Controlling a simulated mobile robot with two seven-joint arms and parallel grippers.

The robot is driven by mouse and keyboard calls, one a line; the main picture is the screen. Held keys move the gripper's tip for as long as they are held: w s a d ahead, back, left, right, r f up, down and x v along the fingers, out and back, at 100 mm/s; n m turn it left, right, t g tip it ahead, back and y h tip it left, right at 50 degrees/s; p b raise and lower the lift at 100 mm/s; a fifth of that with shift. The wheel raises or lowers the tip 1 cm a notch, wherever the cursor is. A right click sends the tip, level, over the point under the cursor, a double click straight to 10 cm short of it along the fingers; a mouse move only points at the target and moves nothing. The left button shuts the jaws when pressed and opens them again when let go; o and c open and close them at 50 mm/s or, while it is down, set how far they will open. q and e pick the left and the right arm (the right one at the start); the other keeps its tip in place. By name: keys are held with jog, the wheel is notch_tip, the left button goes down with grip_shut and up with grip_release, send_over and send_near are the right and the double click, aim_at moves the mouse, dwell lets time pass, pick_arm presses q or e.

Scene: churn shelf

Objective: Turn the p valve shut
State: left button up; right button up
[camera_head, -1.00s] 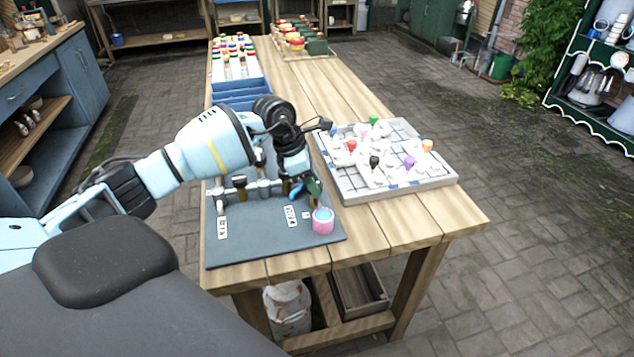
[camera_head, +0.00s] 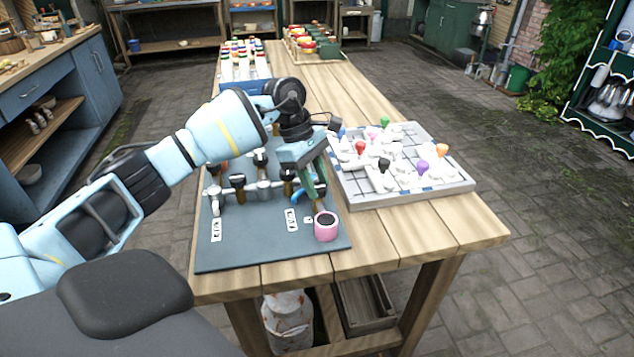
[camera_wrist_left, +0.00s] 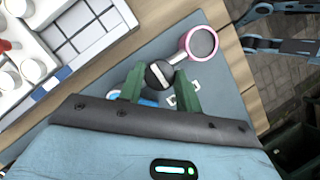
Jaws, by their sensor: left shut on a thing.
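The valve board (camera_head: 225,255) is a dark grey panel on the near end of the bench, with metal pipes, several dark-topped valves and small white labels. I cannot read the labels well enough to pick out the letter p. My left gripper (camera_head: 312,192) points down over the board's right side. In the left wrist view, its green fingers (camera_wrist_left: 160,88) are closed around a round dark knob (camera_wrist_left: 158,74) with a pale bar across it. A pink-rimmed round fitting (camera_head: 326,227) with a dark face is beside the fingers; it also shows in the left wrist view (camera_wrist_left: 200,43).
A grey-white tray (camera_head: 400,197) with several coloured knobs stands just right of the board. Behind are a blue crate (camera_head: 235,87) and racks of coloured-topped items. The bench's front right corner (camera_head: 450,232) is bare.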

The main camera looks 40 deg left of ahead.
dwell(0.4)
pick_arm(q)
jog(key=o, duration=1)
jog(key=v, duration=0.8)
jog(key=shift+f, duration=0.15)
